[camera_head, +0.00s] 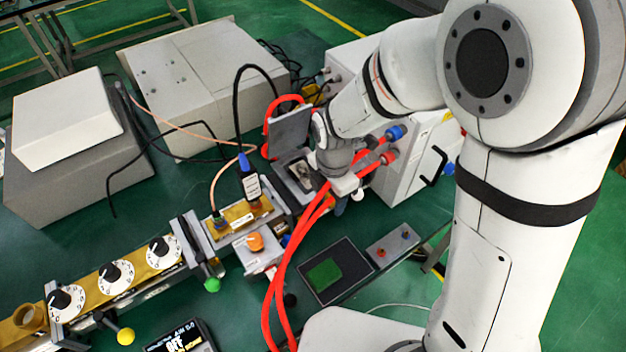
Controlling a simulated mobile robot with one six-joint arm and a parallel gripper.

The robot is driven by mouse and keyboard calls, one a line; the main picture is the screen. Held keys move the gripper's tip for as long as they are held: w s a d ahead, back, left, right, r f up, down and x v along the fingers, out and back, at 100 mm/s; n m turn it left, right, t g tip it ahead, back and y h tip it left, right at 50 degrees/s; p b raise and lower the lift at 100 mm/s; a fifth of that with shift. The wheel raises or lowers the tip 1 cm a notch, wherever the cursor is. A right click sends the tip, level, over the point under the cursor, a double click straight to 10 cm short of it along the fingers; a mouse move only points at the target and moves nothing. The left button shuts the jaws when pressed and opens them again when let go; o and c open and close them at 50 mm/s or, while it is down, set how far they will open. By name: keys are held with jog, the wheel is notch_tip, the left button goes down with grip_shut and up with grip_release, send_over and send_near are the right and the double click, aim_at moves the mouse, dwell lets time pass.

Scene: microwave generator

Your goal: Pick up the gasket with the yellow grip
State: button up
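A yellow ball grip (125,336) shows at the lower left, on a dark stem beside the brass waveguide line. It looks like the grip of the gasket; the gasket's flat part is hard to make out. A similar green ball grip (211,285) on a dark plate stands farther right along the line. My gripper (342,200) is far to the right of and behind the yellow grip, near a small open-lidded box. Its fingers are small and partly hidden by red hoses, so I cannot tell their opening.
Red hoses (285,262) run down past my gripper. White dials (116,277) line the brass waveguide. A dark tray (334,270) with a green piece and a display (180,338) lie in front. Grey boxes (75,150) stand at the back left. Green table shows between.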

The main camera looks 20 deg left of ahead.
jog(key=c, duration=1)
grip_shut()
jog(key=shift+r, duration=0.15)
